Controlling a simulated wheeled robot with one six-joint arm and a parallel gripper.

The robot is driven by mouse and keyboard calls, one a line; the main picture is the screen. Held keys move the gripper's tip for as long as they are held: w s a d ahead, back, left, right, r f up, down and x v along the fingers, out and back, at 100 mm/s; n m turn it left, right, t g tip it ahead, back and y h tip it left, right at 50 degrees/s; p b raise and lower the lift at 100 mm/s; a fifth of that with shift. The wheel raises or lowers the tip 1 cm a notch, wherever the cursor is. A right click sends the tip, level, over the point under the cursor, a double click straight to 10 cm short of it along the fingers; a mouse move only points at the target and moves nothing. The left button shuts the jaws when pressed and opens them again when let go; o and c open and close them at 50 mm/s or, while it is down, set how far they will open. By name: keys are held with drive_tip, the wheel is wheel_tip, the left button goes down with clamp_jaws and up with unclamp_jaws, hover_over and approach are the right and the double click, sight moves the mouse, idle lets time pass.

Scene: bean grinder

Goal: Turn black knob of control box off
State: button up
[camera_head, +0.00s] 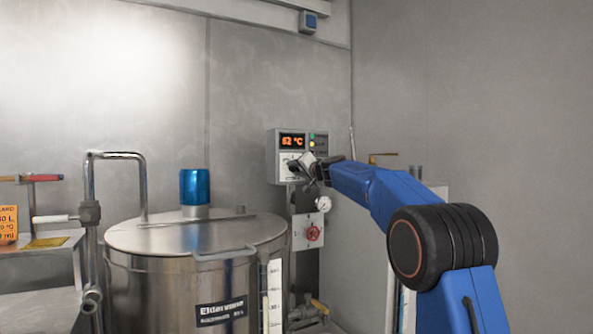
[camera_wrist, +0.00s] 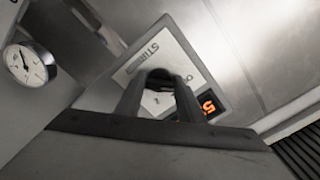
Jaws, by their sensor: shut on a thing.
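The control box (camera_head: 272,150) is mounted on the grey wall behind the steel vat, with an orange display reading about 52 °C. In the wrist view the control box (camera_wrist: 172,47) appears tilted, with "STIR" lettering on its white panel. My gripper (camera_head: 303,163) is at the lower front of the box. In the wrist view my gripper (camera_wrist: 160,90) has its two dark fingers against the panel, shut on the black knob (camera_wrist: 158,75). The fingers hide most of the knob, and its pointer setting cannot be read.
A steel vat (camera_head: 140,275) with a lid and a blue cylinder (camera_head: 195,187) on top stands left of the arm. A side table (camera_head: 65,240) is at the far left.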

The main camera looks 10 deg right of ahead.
drive_tip(key=shift+f+n, duration=0.2)
drive_tip(key=shift+n, duration=0.3)
drive_tip(key=o, duration=1.1)
drive_tip(key=shift+c, duration=0.2)
drive_tip(key=shift+r, duration=0.1)
drive_tip(key=shift+s, duration=0.1)
drive_tip(key=shift+s+d+r, duration=0.1)
drive_tip(key=shift+s+d, duration=0.05)
drive_tip(key=shift+s, duration=0.15)
drive_tip(key=v, duration=1.6)
drive_tip(key=shift+s, duration=0.25)
